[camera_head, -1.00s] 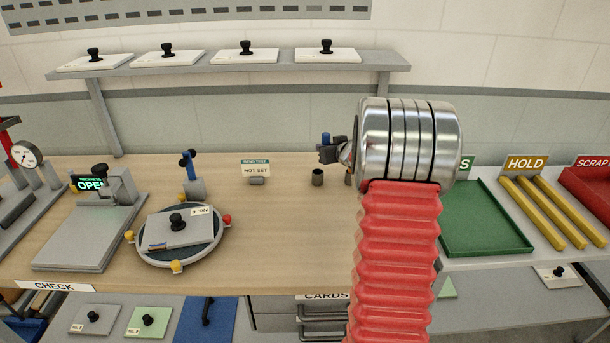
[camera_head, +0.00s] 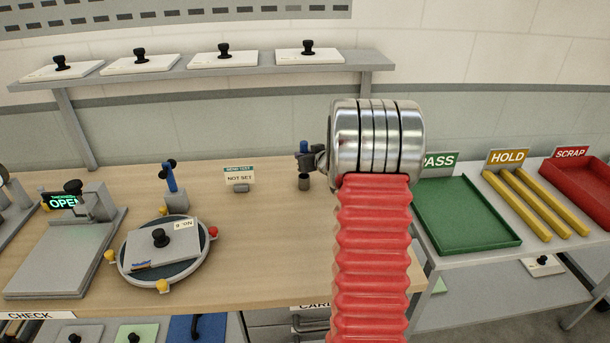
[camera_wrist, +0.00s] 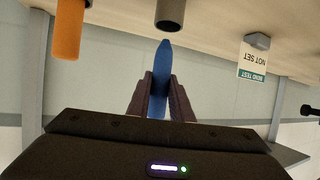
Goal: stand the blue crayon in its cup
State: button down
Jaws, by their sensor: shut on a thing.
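My gripper (camera_head: 306,160) is shut on the blue crayon (camera_head: 304,146), whose upper end stands above the jaws. A small dark grey cup (camera_head: 304,183) stands on the bench just below my gripper in the head view. The wrist view is upside down, with the bench at the top. There the blue crayon (camera_wrist: 161,70) is held between both fingers (camera_wrist: 160,98), its tapered tip toward the grey cup (camera_wrist: 170,12). The tip shows just short of the cup's mouth and slightly to its left, apparently outside it.
An orange cylinder (camera_wrist: 68,28) stands beside the cup in the wrist view; my arm hides it in the head view. A NOT SET sign (camera_head: 240,177) stands left of the cup. A round fixture (camera_head: 165,275) and green tray (camera_head: 465,215) are farther off.

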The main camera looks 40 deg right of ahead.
jog(key=shift+f, duration=1.3)
jog(key=shift+f, duration=1.9)
jog(key=shift+f, duration=0.15)
jog(key=c, duration=1.6)
grip_release()
jog(key=shift+r, duration=0.2)
jog(key=v, duration=1.2)
jog(key=shift+s+d, duration=0.1)
